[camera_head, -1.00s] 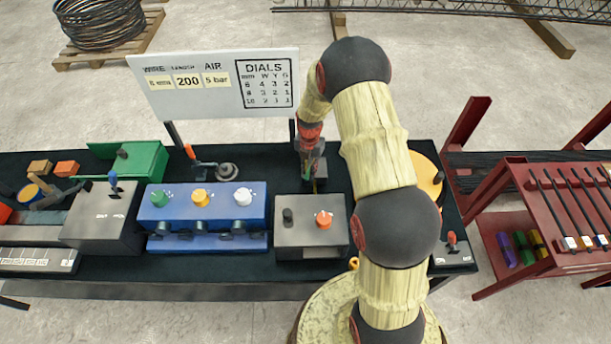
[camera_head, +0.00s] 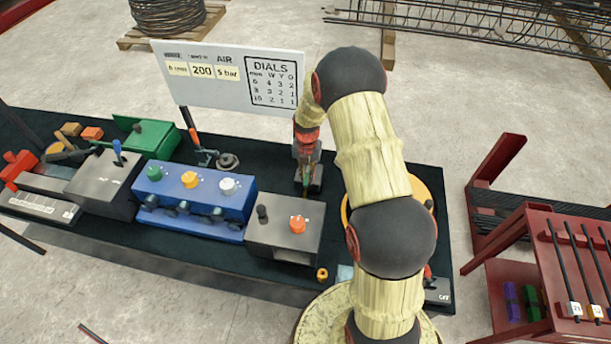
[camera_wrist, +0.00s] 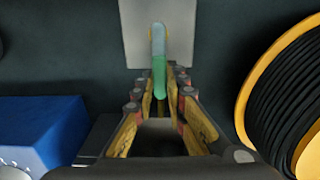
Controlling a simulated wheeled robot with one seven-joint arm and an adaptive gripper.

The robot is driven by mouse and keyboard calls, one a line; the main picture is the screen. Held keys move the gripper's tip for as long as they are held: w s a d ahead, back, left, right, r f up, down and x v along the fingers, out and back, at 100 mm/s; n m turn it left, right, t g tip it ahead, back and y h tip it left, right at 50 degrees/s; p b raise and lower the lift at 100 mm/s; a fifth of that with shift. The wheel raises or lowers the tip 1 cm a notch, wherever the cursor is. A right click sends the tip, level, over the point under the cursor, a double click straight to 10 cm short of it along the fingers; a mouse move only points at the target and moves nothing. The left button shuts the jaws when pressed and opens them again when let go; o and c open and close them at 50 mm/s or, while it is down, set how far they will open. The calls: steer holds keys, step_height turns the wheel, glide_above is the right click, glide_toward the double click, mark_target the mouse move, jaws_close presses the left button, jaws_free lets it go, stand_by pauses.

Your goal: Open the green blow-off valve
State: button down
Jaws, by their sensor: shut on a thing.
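The green blow-off valve's handle (camera_wrist: 159,76) shows in the wrist view as a green bar, paler at its far end, lying over a grey plate (camera_wrist: 136,30). My gripper (camera_wrist: 161,88) is shut on the near green end, with a finger on each side. In the head view my gripper (camera_head: 307,172) points down at the back of the bench, behind the grey box with the orange knob. There the gripper hides most of the valve, so I cannot tell the handle's angle from that view.
A grey box with an orange knob (camera_head: 285,239) stands in front of the gripper. A blue box with several knobs (camera_head: 193,205) is to its left. A yellow-rimmed black coil (camera_wrist: 281,95) lies close on the right. A sign (camera_head: 233,75) stands behind the bench.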

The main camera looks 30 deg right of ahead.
mark_target(307, 179)
steer(key=c, duration=1.8)
jaws_free()
step_height(307, 179, up, 12)
